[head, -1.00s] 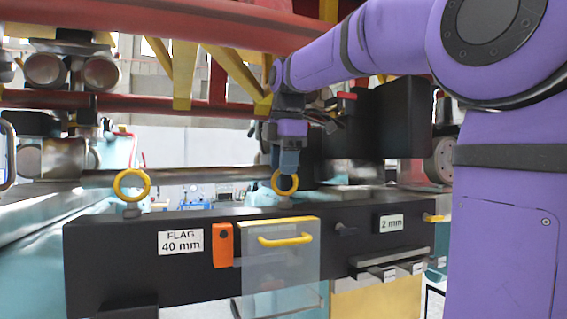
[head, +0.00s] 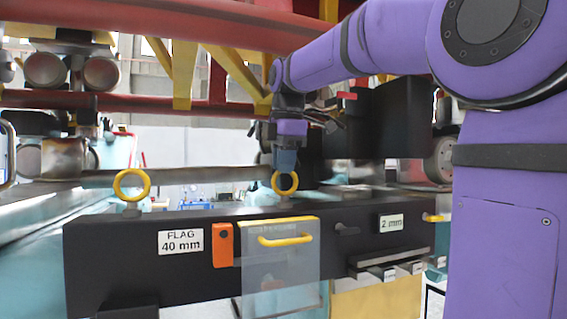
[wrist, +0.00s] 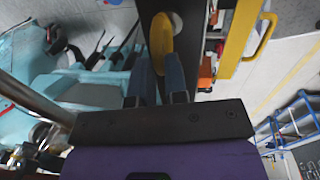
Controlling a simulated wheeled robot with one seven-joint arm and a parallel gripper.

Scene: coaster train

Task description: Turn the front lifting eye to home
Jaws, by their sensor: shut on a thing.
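Two yellow ring-shaped lifting eyes stand on top of a long black beam (head: 110,255). The left eye (head: 146,188) is free, upright and shows its open ring to the head camera. The right eye (head: 285,193) stands under my gripper (head: 284,170), which reaches down on it from above. In the wrist view the same yellow eye (wrist: 160,38) sits edge-on between the two blue fingers of my gripper (wrist: 159,68), which are shut on it. The fingers hide part of its ring. Which eye is the front one is not marked.
On the beam's near face are a "FLAG 40 mm" label (head: 181,242), an orange block (head: 222,245), a clear panel with a yellow handle (head: 285,240) and a "2 mm" label (head: 391,223). A red rail (head: 160,105) and yellow struts cross above and behind.

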